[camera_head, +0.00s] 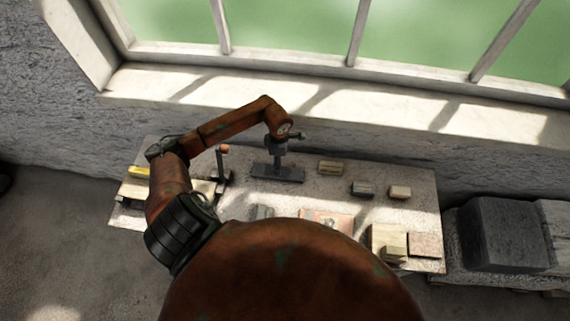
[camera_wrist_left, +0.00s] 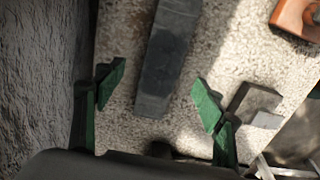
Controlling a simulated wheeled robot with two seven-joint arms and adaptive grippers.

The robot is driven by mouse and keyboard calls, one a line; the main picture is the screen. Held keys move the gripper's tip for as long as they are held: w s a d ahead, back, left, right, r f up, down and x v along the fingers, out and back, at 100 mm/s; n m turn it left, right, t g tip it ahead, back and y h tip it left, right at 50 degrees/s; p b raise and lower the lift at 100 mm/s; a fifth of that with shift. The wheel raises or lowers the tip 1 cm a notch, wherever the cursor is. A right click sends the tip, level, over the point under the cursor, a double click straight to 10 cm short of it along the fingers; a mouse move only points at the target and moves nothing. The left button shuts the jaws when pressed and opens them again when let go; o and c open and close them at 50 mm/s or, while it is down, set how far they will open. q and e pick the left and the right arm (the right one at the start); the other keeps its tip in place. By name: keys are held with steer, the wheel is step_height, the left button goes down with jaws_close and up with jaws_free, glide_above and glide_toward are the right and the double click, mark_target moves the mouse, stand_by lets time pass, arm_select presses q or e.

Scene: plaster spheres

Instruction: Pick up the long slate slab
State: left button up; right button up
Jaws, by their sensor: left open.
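The long slate slab (camera_head: 296,175) is a dark, flat bar lying on the stone-topped table near its back edge. My left gripper (camera_head: 278,158) points down at the slab and hides part of its middle. In the left wrist view the slab (camera_wrist_left: 168,60) runs from the top edge down to a squared end. There the left gripper (camera_wrist_left: 158,93) is open, with one green finger on each side of the slab's near end. Gaps of bare table show between the slab and both fingers. I cannot tell the fingertips' exact height. My right gripper is not in view.
On the table (camera_head: 300,195), a tan block (camera_head: 330,167), a dark block (camera_head: 362,189) and a pale block (camera_head: 399,192) lie to the slab's right. An orange-topped upright thing (camera_head: 223,150) stands left. A grey block (camera_wrist_left: 255,103) lies by the right finger. A window wall bounds the back.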

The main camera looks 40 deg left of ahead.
arm_select(q)
steer(key=shift+s+f, duration=0.25)
steer(key=shift+f, duration=0.6)
steer(key=f, duration=0.2)
steer(key=f+p, duration=0.1)
steer(key=f, duration=0.1)
steer(key=shift+s+a+f+p, duration=0.2)
steer(key=shift+p, duration=0.1)
steer(key=shift+f, duration=0.55)
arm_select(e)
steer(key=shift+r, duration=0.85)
arm_select(q)
steer(key=shift+c, duration=0.5)
steer(key=c, duration=0.5)
jaws_close()
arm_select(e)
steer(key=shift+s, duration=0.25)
arm_select(q)
steer(key=shift+r, duration=0.1)
